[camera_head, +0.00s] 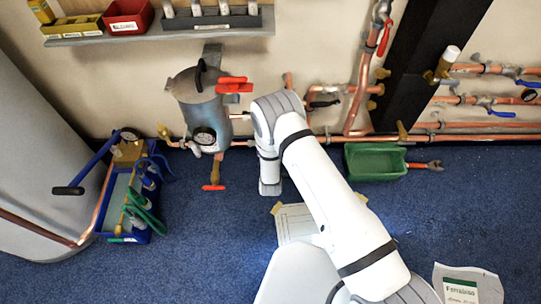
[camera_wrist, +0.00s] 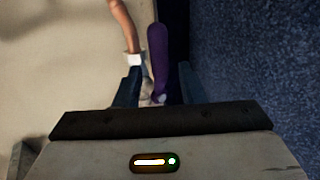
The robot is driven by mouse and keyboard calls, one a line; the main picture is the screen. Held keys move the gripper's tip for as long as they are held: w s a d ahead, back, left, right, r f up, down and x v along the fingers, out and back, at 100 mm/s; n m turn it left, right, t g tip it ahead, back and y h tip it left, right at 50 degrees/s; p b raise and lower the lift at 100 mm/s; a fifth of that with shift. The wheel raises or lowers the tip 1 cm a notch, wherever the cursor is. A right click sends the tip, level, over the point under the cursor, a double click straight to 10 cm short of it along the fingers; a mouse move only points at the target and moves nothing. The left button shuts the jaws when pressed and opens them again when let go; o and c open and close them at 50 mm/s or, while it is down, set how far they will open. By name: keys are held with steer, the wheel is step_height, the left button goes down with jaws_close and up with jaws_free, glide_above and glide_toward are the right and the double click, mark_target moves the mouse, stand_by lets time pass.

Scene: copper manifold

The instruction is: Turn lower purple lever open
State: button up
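The purple lever (camera_wrist: 159,55) shows in the wrist view as a long, rounded handle, pointing up in the picture. Its lower end lies between the two fingers of my gripper (camera_wrist: 158,84). The fingers stand apart on either side of the lever, with a visible gap at the left; contact on the right side is hard to tell. The lever's pivot is largely hidden by the gripper body. In the head view I cannot make out the purple lever or my fingertips; my white arm reaches toward the wall there.
A copper pipe (camera_wrist: 122,22) with a white fitting (camera_wrist: 134,62) runs close left of the lever. In the head view, a grey tank (camera_head: 203,105) with red handles stands left of my arm. A green bin (camera_head: 375,162) and a blue crate (camera_head: 126,236) sit on the blue floor.

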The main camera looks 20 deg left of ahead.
steer(key=p+v, duration=0.1)
steer(key=v, duration=0.4)
stand_by(0.6)
